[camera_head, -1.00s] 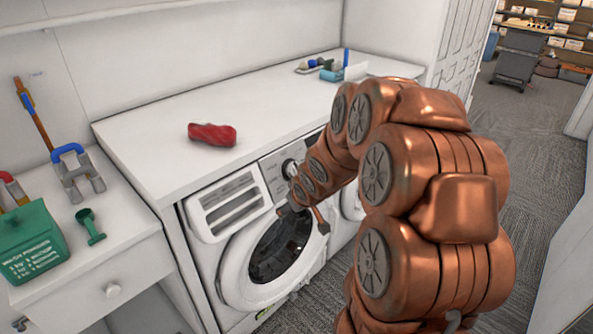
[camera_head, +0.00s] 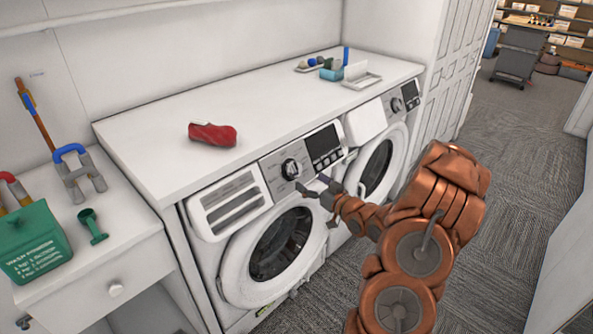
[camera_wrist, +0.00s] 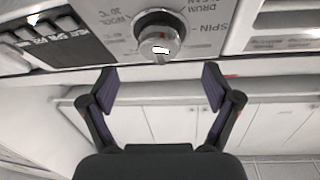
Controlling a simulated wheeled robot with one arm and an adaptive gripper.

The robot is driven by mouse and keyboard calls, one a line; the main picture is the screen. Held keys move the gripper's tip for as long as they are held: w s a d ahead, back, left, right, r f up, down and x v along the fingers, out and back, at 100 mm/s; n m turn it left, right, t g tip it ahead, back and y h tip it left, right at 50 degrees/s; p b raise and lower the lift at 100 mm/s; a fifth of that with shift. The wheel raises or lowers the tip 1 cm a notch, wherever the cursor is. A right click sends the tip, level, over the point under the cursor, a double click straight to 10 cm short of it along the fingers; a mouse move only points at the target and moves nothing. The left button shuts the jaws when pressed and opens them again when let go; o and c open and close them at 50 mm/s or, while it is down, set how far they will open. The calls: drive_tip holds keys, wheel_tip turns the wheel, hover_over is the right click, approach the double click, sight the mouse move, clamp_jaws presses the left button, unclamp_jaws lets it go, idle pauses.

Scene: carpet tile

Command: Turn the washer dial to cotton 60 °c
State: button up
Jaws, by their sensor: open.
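The washer dial (camera_head: 290,168) is a round silver knob with a dark ring on the grey control panel of the left front-loading washer (camera_head: 232,268). In the wrist view the dial (camera_wrist: 157,38) sits at the top, a little left of centre, with printed labels such as "WOOL", "DRUM CLEAN" and "SPIN" around it. The cotton 60 °C label is not readable. My gripper (camera_wrist: 158,85) is open and empty, its two fingers spread below the dial and apart from it. In the head view my gripper (camera_head: 312,190) is in front of the panel, right of and below the dial.
A dark display (camera_head: 322,143) with buttons lies right of the dial. A second washer (camera_head: 378,165) stands to the right. A red cloth-like item (camera_head: 212,134) lies on the white counter (camera_head: 165,150). Carpeted floor (camera_head: 500,160) is free at the right.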

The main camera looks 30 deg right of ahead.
sight(297, 171)
drive_tip(key=shift+w+a+r+p, duration=0.15)
drive_tip(key=shift+w+p, duration=0.5)
drive_tip(key=shift+w, duration=1.25)
drive_tip(key=shift+w+a+f+p, duration=0.15)
drive_tip(key=shift+w+p, duration=0.5)
drive_tip(key=shift+w, duration=1.2)
drive_tip(key=shift+r, duration=0.1)
drive_tip(key=c, duration=1.1)
